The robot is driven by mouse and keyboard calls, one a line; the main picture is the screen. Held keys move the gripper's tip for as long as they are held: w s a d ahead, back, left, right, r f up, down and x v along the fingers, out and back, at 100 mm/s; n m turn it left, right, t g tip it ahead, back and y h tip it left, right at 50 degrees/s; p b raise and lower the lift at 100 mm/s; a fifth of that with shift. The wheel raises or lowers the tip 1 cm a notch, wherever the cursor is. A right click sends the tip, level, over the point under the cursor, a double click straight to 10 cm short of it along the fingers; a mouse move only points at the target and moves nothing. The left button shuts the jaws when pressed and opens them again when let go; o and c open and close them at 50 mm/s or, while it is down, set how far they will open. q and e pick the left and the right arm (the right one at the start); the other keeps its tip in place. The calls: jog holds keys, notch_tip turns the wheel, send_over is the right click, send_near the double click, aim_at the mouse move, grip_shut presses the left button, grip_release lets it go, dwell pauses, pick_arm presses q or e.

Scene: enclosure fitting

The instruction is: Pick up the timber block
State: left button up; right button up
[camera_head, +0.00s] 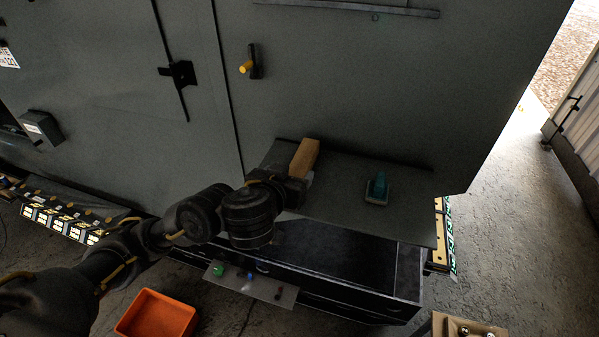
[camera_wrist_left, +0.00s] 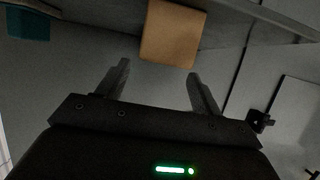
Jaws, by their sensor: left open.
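The timber block (camera_head: 304,157) is a tan wooden piece on the grey shelf (camera_head: 408,215) in front of the big grey cabinet. In the left wrist view the block (camera_wrist_left: 173,34) lies just beyond the fingertips, roughly centred between them and a little to the right. My left gripper (camera_wrist_left: 158,78) is open and empty, with its two dark fingers apart. In the head view my left gripper (camera_head: 297,184) is at the near end of the block, and its wrist hides part of the shelf. My right gripper is not in view.
The cabinet wall (camera_head: 370,90) rises behind the shelf. An orange bin (camera_head: 157,316) is on the floor at lower left. A box with round items (camera_head: 465,327) is at lower right.

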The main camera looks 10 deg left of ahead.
aim_at(299, 166)
pick_arm(q)
jog(key=shift+b+x, duration=0.6)
jog(key=shift+x, duration=2.05)
jog(key=shift+s+r, duration=0.1)
jog(key=shift+c, duration=0.8)
jog(key=c, duration=1)
jog(key=shift+d+r, duration=0.1)
jog(key=shift+c, duration=0.2)
